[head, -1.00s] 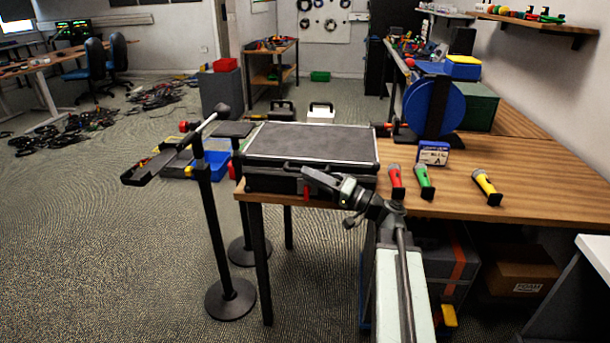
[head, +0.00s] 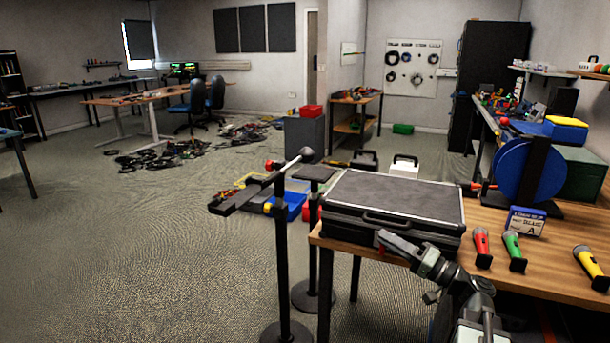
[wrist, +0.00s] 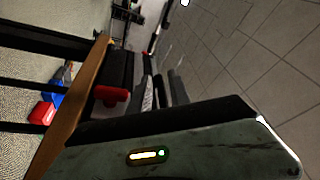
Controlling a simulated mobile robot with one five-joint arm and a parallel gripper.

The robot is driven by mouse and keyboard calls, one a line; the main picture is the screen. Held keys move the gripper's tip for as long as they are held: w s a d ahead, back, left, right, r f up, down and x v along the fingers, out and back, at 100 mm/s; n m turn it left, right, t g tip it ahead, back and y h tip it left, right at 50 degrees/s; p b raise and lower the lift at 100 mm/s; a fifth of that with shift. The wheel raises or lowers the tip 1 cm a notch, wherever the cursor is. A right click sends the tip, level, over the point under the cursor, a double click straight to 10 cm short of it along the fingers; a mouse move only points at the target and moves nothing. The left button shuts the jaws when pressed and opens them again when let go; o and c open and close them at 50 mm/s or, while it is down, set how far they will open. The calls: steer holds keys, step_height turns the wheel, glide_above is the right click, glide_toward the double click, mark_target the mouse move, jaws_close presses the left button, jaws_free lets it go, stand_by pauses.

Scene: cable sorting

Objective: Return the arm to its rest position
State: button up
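My gripper (head: 392,242) shows at the lower right of the head view, at the end of my dark arm. It appears in front of the closed black case (head: 390,198) on the wooden table (head: 560,262). A small red part shows by its tip. I see nothing held in it, but whether its fingers are apart is unclear.
A stand (head: 282,240) rises left of the table. Floor at left is open; cables (head: 185,150) lie further back.

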steer(key=a+f+n+g+y, duration=0.1)
steer(key=a+f+n+g, duration=0.3)
steer(key=a, duration=1)
steer(key=s+a+f+n+g+h, duration=0.1)
steer(key=s+a+f+g+h, duration=0.2)
steer(key=a+f+g, duration=0.5)
steer(key=s+a+f+h, duration=0.1)
steer(key=s+f+h, duration=0.15)
steer(key=f, duration=0.35)
steer(key=s+a+f+h, duration=0.1)
steer(key=f+h, duration=0.2)
steer(key=f, duration=0.3)
steer(key=s+d+f+m+g+h, duration=0.1)
steer(key=s+d+f+h, duration=0.15)
steer(key=d, duration=0.35)
steer(key=s+d+f+m+g+h, duration=0.1)
steer(key=d+f+h, duration=0.25)
steer(key=d, duration=0.25)
step_height(320, 180, up, 27)
steer(key=d+h+p, duration=0.1)
steer(key=p, duration=2.5)
steer(key=shift+m, duration=0.4)
steer(key=shift+d+f+h, duration=0.1)
steer(key=shift+f+h, duration=0.1)
steer(key=shift+h, duration=0.05)
